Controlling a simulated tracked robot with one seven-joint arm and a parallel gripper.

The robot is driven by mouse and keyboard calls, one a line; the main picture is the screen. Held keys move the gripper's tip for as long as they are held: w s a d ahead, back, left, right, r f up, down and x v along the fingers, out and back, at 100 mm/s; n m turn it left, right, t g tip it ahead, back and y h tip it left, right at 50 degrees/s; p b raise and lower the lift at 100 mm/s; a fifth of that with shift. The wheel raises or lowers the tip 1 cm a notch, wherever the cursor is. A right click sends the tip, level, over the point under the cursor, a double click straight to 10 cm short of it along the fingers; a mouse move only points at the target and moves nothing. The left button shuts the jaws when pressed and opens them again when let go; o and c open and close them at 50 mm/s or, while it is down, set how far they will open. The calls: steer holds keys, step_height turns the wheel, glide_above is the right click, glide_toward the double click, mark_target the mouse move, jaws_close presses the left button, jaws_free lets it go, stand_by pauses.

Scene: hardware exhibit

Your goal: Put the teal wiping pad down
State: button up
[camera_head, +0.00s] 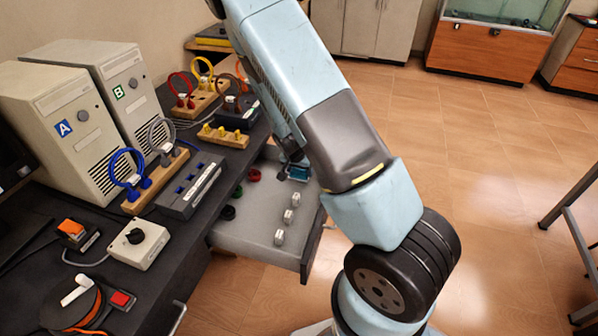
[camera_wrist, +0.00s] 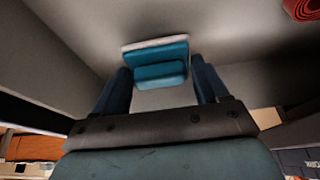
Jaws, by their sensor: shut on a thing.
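The teal wiping pad (camera_wrist: 160,52) shows between the two dark blue fingers of my gripper (camera_wrist: 161,76) in the wrist view. It has a white layer along its far edge. My gripper is shut on it. In the head view the pad (camera_head: 299,173) is a small teal patch at the far right part of the open grey drawer (camera_head: 250,232). My gripper (camera_head: 294,161) is partly hidden by my arm there. The pad is over or on the drawer floor; I cannot tell whether it touches.
Several small white pieces (camera_head: 288,216) stand in a row in the drawer. A red coil (camera_head: 254,175), with green and black ones, lies at its left side. The dark bench (camera_head: 185,240) holds computers (camera_head: 62,128) and cable stands. The drawer's middle floor is bare.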

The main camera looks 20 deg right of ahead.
steer(key=shift+s+a+f, duration=0.2)
steer(key=shift+s+f, duration=0.05)
steer(key=shift+f, duration=0.3)
steer(key=shift+w+d+f, duration=0.1)
steer(key=shift+d+f, duration=0.25)
steer(key=o, duration=0.9)
steer(key=shift+f, duration=0.1)
steer(key=shift+o, duration=0.2)
steer(key=shift+a, duration=0.1)
